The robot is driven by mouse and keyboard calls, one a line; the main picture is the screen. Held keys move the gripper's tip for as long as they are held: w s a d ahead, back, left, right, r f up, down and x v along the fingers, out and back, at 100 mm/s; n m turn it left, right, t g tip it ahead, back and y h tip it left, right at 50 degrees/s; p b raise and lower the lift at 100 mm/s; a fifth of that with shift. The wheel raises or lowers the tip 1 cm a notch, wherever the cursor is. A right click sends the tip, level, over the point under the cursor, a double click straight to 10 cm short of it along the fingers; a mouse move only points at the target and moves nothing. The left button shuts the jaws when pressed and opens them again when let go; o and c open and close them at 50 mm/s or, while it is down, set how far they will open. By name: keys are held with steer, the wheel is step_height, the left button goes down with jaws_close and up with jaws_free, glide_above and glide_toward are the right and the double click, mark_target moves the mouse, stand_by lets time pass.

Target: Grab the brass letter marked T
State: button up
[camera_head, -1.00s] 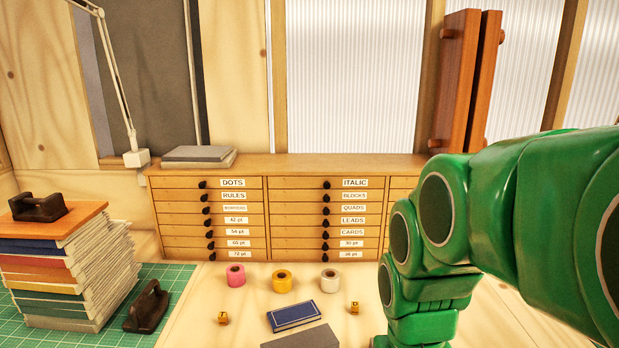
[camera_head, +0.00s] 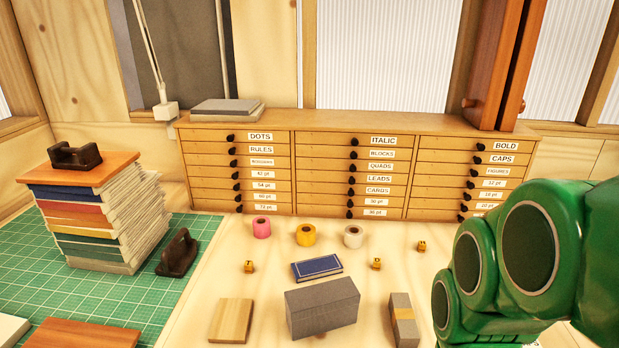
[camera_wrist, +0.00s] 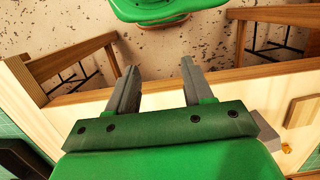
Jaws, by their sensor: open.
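Several small brass letter blocks stand on the pale wooden tabletop (camera_head: 190,325) in the head view. The left one (camera_head: 249,266) is the block whose face reads as T in the earlier frame; its mark is too small to read now. Another brass block (camera_head: 376,264) is right of the blue book, and a third (camera_head: 422,246) is farther right. My gripper (camera_wrist: 160,66) shows in the wrist view, open and empty, over the table's edge and speckled floor, apart from the blocks. A small brass piece (camera_wrist: 286,148) shows at lower right there; I cannot tell which letter.
Pink (camera_head: 262,228), yellow (camera_head: 306,235) and white (camera_head: 353,237) rolls stand behind the blocks. A blue book (camera_head: 317,267), grey block (camera_head: 322,307), wooden block (camera_head: 231,320) and grey-tan bar (camera_head: 404,320) lie nearby. A drawer cabinet (camera_head: 345,125) closes the back.

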steer(key=w+a+m+g+y, duration=0.1)
steer(key=w+a+m+y, duration=0.3)
steer(key=w+a, duration=0.9)
steer(key=m+y, duration=0.8)
glide_toward(252, 263)
steer(key=s+r, duration=0.4)
steer(key=s, duration=0.7)
steer(key=w+f+m, duration=0.1)
steer(key=w+f, duration=0.1)
steer(key=w, duration=0.1)
steer(key=w+a+f+m+t+y, duration=0.1)
steer(key=w+f+m, duration=0.1)
steer(key=w, duration=0.1)
steer(key=w+a+f+m+t, duration=0.1)
steer(key=w+f+m, duration=0.1)
steer(key=w, duration=0.1)
steer(key=shift+a, duration=0.25)
steer(key=shift+a+m, duration=0.1)
steer(key=shift+m, duration=0.2)
steer(key=shift+w+x, duration=0.2)
steer(key=shift+x, duration=3.55)
